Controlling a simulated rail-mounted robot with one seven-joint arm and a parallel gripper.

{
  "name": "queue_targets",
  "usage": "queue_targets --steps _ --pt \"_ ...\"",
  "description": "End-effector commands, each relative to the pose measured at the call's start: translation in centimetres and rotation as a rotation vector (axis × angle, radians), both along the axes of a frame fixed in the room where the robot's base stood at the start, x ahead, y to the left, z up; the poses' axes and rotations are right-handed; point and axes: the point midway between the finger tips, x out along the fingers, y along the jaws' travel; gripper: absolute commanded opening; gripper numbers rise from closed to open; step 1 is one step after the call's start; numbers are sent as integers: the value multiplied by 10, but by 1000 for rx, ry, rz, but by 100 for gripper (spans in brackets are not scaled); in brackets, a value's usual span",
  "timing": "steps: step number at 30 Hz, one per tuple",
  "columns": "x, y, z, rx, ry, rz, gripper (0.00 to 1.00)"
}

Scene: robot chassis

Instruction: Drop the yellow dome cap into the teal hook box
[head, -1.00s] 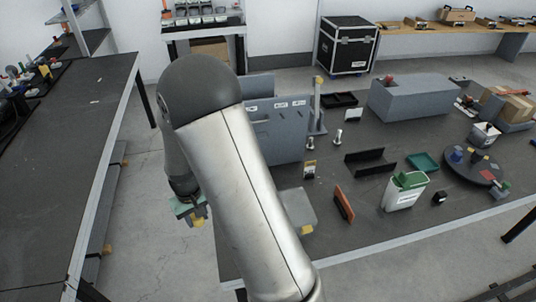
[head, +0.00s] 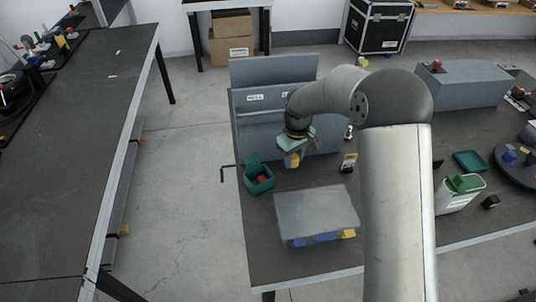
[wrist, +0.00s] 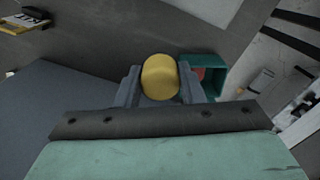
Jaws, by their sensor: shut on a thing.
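The yellow dome cap (wrist: 160,77) is between the two grey fingers of my gripper (wrist: 160,92) in the wrist view. My gripper (head: 294,160) is shut on the cap and holds it above the dark table in the head view, where the cap is small and partly hidden. The teal box (head: 260,183) is on the table's left part, to the left of and below my gripper, with its teal lid raised. A red thing lies inside it.
A grey translucent-topped bin (head: 316,210) with blue and yellow things under it stands in front of my gripper. A grey labelled panel (head: 270,95) rises behind. A dark crank-like rod (head: 228,173) juts past the table's left edge. A white-green container (head: 460,192) stands at right.

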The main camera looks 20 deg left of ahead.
Motion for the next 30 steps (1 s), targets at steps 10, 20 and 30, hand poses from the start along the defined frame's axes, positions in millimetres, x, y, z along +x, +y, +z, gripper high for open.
queue_targets --steps 10,20,30 --pt "-7 93 5 -1 -3 306 13" --pt "-7 95 -19 -1 -2 313 13" --pt "-7 95 -52 -1 -4 312 13"
